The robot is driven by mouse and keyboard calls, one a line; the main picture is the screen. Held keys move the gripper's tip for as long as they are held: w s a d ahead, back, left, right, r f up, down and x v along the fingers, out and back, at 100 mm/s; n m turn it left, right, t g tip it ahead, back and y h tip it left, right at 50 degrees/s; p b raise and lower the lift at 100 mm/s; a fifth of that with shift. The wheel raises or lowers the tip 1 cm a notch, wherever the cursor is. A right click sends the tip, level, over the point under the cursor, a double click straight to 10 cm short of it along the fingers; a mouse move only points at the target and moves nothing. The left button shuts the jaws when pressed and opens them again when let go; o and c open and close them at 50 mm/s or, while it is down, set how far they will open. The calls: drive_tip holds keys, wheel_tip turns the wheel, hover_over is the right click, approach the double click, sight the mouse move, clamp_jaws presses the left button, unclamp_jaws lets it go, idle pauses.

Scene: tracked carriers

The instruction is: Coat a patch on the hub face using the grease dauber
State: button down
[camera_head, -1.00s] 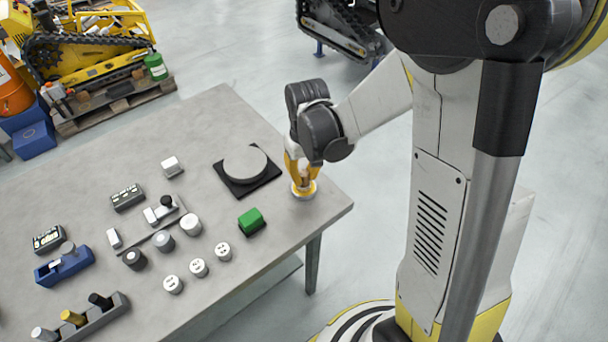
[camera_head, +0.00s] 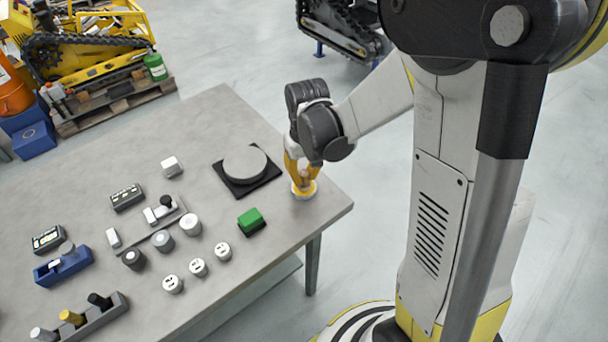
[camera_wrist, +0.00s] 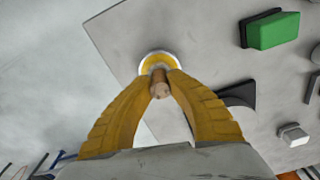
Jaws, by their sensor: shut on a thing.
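The grease dauber (camera_wrist: 160,88) shows as a short wooden handle in the wrist view. My gripper (camera_wrist: 160,76) is shut on it, one yellow finger at each side. The dauber's lower end is over a round white-rimmed dish with yellow inside (camera_wrist: 146,62); whether it touches cannot be told. In the head view my gripper (camera_head: 303,176) points down over this dish (camera_head: 304,194) near the table's right corner. The hub face, a grey disc (camera_head: 245,163), lies on a black square base (camera_head: 272,172) left of my gripper. In the wrist view part of the base (camera_wrist: 240,95) shows behind a finger.
A green block on a dark base (camera_head: 251,220) stands below the hub. Several white and grey cylinders (camera_head: 191,224), a blue tape dispenser (camera_head: 64,265) and a grey rack (camera_head: 95,318) stand farther left. The table (camera_head: 215,120) is clear beyond the hub.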

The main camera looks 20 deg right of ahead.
sight(304, 172)
drive_tip(key=shift+r, duration=0.1)
wheel_tip(304, 172, up, 7)
drive_tip(key=p, duration=0.5)
drive_tip(key=shift+f, duration=0.2)
idle(0.4)
